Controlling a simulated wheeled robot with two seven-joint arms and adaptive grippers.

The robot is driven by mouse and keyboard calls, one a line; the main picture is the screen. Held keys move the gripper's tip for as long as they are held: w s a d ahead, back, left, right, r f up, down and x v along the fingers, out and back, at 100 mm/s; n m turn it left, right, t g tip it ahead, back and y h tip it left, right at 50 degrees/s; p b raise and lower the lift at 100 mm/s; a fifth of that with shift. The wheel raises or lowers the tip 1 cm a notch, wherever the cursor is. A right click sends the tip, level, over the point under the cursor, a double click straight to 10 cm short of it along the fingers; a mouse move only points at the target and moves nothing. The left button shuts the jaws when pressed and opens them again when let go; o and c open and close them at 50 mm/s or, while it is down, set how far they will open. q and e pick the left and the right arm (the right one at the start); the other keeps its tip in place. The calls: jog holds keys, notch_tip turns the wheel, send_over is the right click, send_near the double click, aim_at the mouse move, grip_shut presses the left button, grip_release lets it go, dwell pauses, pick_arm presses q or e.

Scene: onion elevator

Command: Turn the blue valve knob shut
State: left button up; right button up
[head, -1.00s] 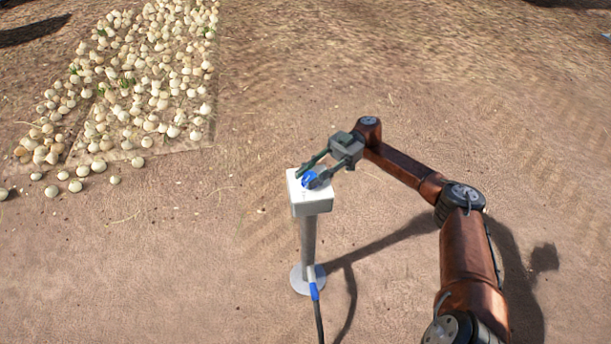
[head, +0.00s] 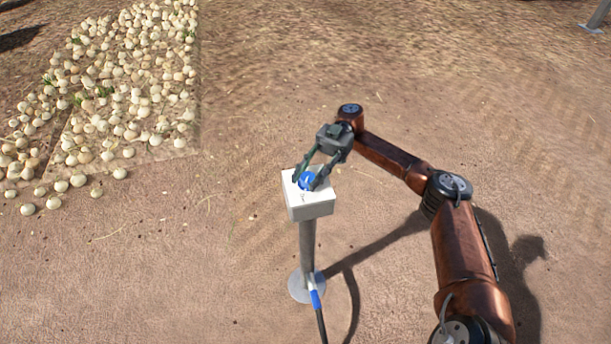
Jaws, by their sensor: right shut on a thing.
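The blue valve knob (head: 307,181) sits on top of a white box (head: 310,210) on a grey post (head: 307,245). My right gripper (head: 306,183) comes down on the knob from above and behind. Its two fingers are on either side of the knob and shut on it, hiding parts of its sides. A small light mark shows on the knob's top, but its exact angle is too small to read. My left gripper is not in view.
A round base plate (head: 299,287) holds the post on bare dirt. A dark hose (head: 321,325) with a blue fitting (head: 315,299) runs down from it. Many pale onions (head: 130,70) lie at the upper left. A post foot (head: 591,27) stands at the upper right. Ground around the post is clear.

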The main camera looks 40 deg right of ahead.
aim_at(308, 176)
jog(key=shift+a+f, duration=0.1)
jog(key=shift+f, duration=0.15)
jog(key=o, duration=1.2)
jog(key=shift+r, duration=0.15)
jog(key=shift+c, duration=0.2)
jog(key=shift+r, duration=0.15)
notch_tip(308, 176, up, 10)
jog(key=shift+f, duration=0.15)
